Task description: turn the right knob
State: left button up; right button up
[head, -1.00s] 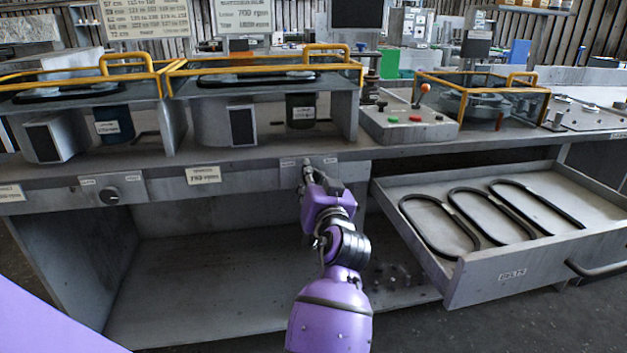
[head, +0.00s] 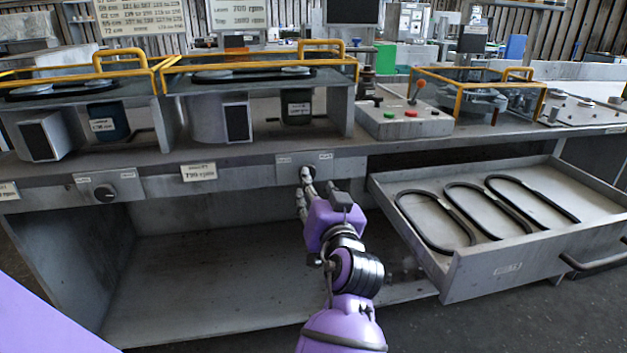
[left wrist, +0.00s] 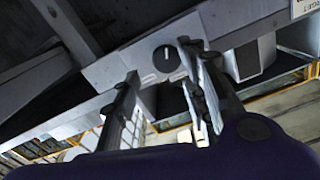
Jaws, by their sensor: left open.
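The right knob (left wrist: 166,59) is a round dark dial with a white pointer mark, on a light grey plate (left wrist: 112,70) in the left wrist view. In the head view its plate (head: 335,166) sits on the bench front, and the knob (head: 309,170) is partly hidden by my fingers. My left gripper (head: 303,182) is just in front of and below the knob. In the left wrist view my left gripper (left wrist: 159,62) is open, its fingers apart on either side of the knob, which looks beyond the tips. No contact is visible. My right gripper is not in view.
A similar left knob (head: 105,193) is on the bench front at left. An open drawer (head: 480,275) with several black belts juts out at right. A 770 rpm label (head: 198,172) lies between the knobs. The lower shelf (head: 210,285) is mostly bare.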

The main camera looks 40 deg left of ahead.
pick_arm(q)
jog(key=v, duration=0.6)
